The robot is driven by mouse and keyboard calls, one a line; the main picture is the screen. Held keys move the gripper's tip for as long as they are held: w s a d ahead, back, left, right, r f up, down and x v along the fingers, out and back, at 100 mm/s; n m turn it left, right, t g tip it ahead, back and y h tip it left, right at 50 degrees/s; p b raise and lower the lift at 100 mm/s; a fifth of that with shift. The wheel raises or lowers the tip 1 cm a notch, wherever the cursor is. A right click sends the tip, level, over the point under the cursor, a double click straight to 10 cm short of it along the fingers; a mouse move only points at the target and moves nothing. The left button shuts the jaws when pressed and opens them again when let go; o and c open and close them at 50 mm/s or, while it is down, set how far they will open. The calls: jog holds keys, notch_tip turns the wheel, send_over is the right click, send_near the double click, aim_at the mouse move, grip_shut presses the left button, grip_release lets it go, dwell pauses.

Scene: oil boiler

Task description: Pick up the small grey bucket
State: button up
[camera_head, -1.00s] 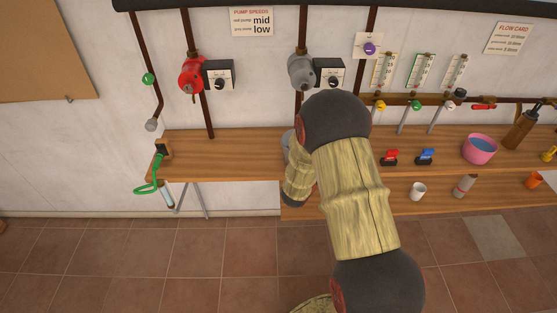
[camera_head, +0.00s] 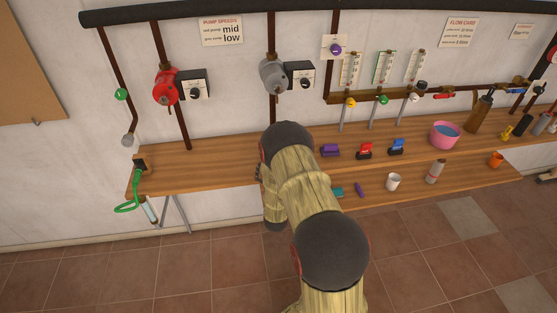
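No thing that I can clearly name as the small grey bucket shows; my arm hides part of the bench. A small whitish cup (camera_head: 393,182) stands on the lower shelf, right of my arm; I cannot tell whether it is the bucket. My bamboo-coloured arm with dark joints rises through the middle of the head view and reaches over the bench. My gripper is hidden behind the arm, so its fingers and anything in them do not show.
The wooden bench (camera_head: 215,165) runs along the wall. It bears purple (camera_head: 330,150), red (camera_head: 365,151) and blue (camera_head: 396,147) items and a pink bowl (camera_head: 445,135) of blue liquid. The tiled floor (camera_head: 130,270) in front is clear.

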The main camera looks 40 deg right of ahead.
jog(key=x, duration=0.2)
jog(key=shift+w+d+f, duration=0.1)
jog(key=shift+w+d, duration=0.1)
grip_shut()
dwell(1.4)
dwell(0.8)
